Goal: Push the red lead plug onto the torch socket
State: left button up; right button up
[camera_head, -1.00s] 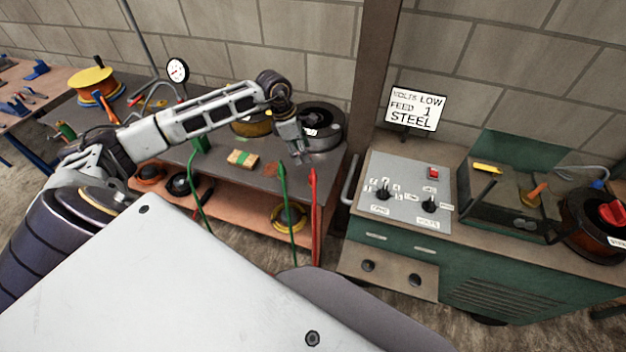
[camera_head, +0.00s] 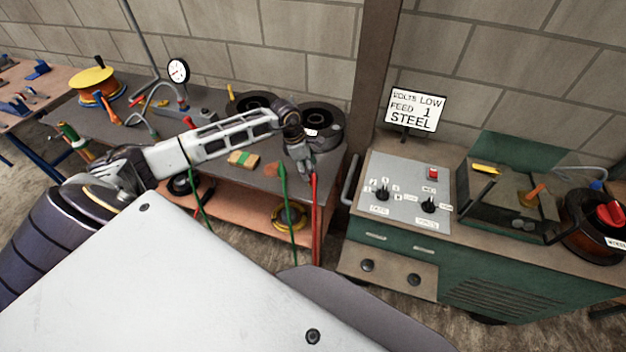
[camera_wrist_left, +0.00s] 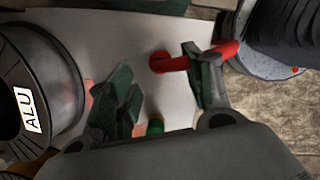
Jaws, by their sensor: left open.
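My left gripper (camera_head: 305,168) hangs over the bench's front right edge, close to the top of the upright red lead (camera_head: 315,205). In the left wrist view its two fingers (camera_wrist_left: 165,95) are apart. The red lead (camera_wrist_left: 173,64) shows there as a bent red piece; one end lies beyond the gap, and the rest passes behind the right finger. I cannot tell whether they touch. A green lead (camera_head: 284,200) stands to the left of the red one; a green piece (camera_wrist_left: 156,126) shows low between the fingers. I cannot make out the torch socket. My right gripper is not in view.
Dark wire spools (camera_head: 322,122) stand at the bench's back right; one marked ALU (camera_wrist_left: 35,100) is beside the gripper in the wrist view. A block with green and yellow (camera_head: 243,158) lies on the bench. A green welding machine (camera_head: 480,265) stands to the right.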

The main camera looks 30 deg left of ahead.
pick_arm(q)
jog(key=shift+f, duration=0.25)
jog(key=shift+p+x, duration=0.6)
jog(key=shift+x, duration=2)
jog(key=c, duration=1)
jog(key=shift+w+r, duration=0.1)
jog(key=shift+r, duration=0.05)
jog(key=shift+r+b, duration=0.7)
jog(key=shift+r, duration=4.2)
